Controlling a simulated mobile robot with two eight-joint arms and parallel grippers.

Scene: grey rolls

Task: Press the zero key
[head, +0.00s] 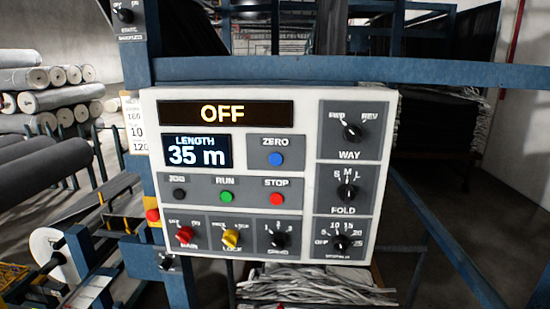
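The white control panel (309,205) faces me in the middle of the head view. Its zero key (276,159) is a round blue button under the word ZERO, right of the length display. The length display (197,152) reads 35 m. The top display (223,113) reads OFF. Nothing touches the zero key or covers it. Neither of my grippers shows in the view.
Below the zero key are a black jog button (179,194), a green run button (227,197) and a red stop button (276,199). Several knobs line the bottom and right side. A blue beam (350,72) crosses just above the panel.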

